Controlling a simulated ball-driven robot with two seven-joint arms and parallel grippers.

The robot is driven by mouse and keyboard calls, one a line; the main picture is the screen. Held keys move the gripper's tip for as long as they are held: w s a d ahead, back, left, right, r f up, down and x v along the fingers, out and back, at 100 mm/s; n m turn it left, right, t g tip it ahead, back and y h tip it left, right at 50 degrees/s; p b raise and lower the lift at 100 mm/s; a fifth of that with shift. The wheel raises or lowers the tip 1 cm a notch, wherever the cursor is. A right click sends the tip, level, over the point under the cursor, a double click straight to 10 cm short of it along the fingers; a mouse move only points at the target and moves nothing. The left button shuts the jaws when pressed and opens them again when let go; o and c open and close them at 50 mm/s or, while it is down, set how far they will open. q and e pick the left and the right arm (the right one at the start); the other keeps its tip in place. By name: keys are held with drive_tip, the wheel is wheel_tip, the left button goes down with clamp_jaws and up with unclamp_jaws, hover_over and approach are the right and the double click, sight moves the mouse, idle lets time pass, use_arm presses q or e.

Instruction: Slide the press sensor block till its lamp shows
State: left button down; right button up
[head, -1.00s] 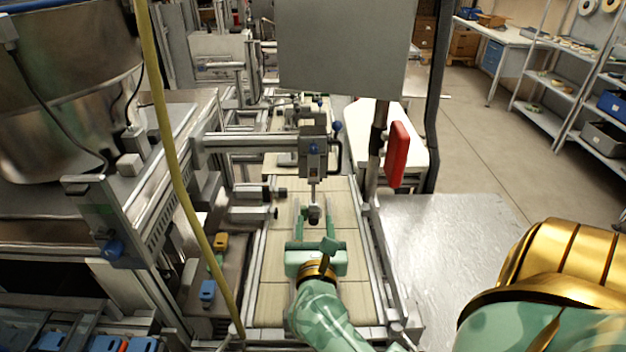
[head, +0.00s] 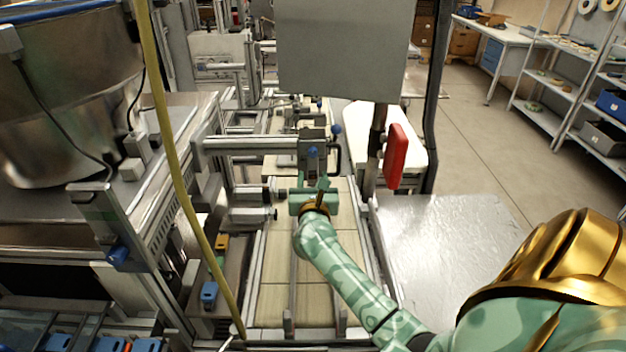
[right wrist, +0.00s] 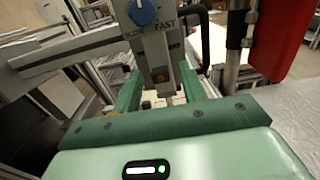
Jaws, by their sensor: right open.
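A grey block with a blue knob (head: 312,152), which I take for the press sensor block, hangs from a crossbar over the conveyor. In the right wrist view its dial (right wrist: 145,12) is marked SLOW and FAST, with a narrow grey stem and a small orange spot below. I cannot tell whether that spot is a lit lamp. My right gripper (head: 313,184) is just below the block, pointing away from me. In the right wrist view its open green fingers (right wrist: 160,88) stand on either side of the stem; contact cannot be told. My left gripper is not in view.
The belt (head: 275,285) runs between metal rails. Two cylinders (head: 250,214) stick in from the left. A red box (head: 396,156) and a grey panel (head: 345,45) stand at the right and above. A yellow hose (head: 172,150) crosses the left side.

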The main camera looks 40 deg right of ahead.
clamp_jaws()
drive_tip(key=shift+s+a+f+b, duration=0.1)
drive_tip(key=shift+a+f+b, duration=0.05)
drive_tip(key=shift+f+b, duration=1.15)
unclamp_jaws()
drive_tip(key=b+v, duration=0.1)
drive_tip(key=v, duration=1.5)
drive_tip(key=shift+s+a, duration=0.15)
drive_tip(key=shift+s, duration=0.05)
